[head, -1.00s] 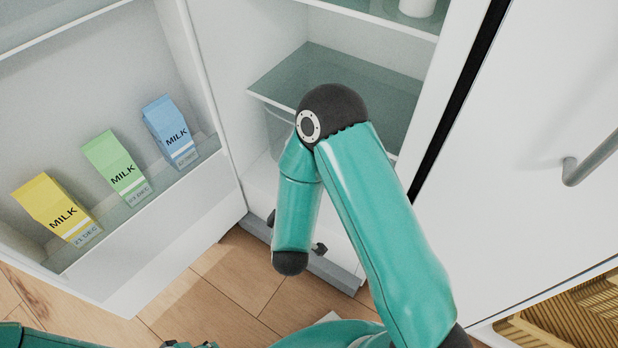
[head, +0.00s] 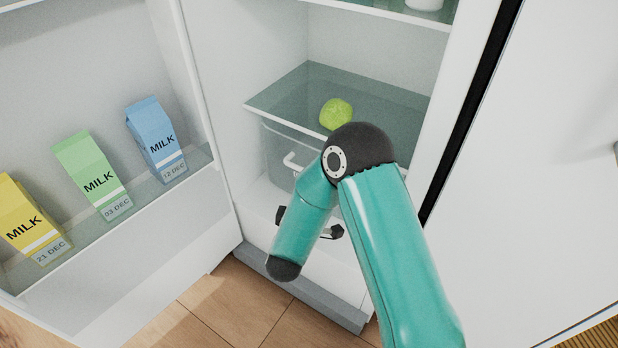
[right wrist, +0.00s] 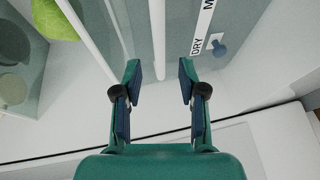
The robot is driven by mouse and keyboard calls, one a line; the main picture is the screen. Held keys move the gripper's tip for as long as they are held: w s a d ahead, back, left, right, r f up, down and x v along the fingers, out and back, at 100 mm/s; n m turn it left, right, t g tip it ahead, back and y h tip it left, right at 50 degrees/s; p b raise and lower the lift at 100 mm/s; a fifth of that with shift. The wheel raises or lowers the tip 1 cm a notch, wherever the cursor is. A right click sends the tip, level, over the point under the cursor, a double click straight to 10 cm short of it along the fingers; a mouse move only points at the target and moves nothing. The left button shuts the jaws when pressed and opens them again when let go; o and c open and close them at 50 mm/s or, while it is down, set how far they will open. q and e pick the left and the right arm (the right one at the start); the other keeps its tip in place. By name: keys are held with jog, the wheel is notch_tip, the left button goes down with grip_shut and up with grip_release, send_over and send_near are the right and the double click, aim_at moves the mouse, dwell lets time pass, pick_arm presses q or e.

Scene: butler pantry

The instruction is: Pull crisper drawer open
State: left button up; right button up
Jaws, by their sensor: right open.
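The clear crisper drawer (head: 277,149) sits under the glass shelf in the open fridge, and looks closed. Its white handle (head: 292,163) shows just left of my right arm, which hides much of the drawer front. My right gripper (head: 309,224) is mostly behind my forearm, with dark finger parts showing on both sides, in front of the lower fridge. In the right wrist view my right gripper (right wrist: 159,72) is open. A white bar (right wrist: 157,35), apparently the handle, lies in line with the gap between the fingertips; contact cannot be told. My left gripper is out of view.
A green round vegetable (head: 335,113) is on the glass shelf (head: 385,108). The open door at left holds yellow (head: 30,220), green (head: 90,172) and blue (head: 155,138) milk cartons. A blue slider knob (right wrist: 218,48) sits by a "DRY" label. Wood floor lies below.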

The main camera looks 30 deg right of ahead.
jog(key=b+x, duration=0.1)
jog(key=x, duration=0.6)
jog(key=shift+w+d+f, duration=0.15)
jog(key=shift+w+d, duration=0.05)
jog(key=shift+w, duration=0.05)
jog(key=shift+c, duration=0.2)
grip_shut()
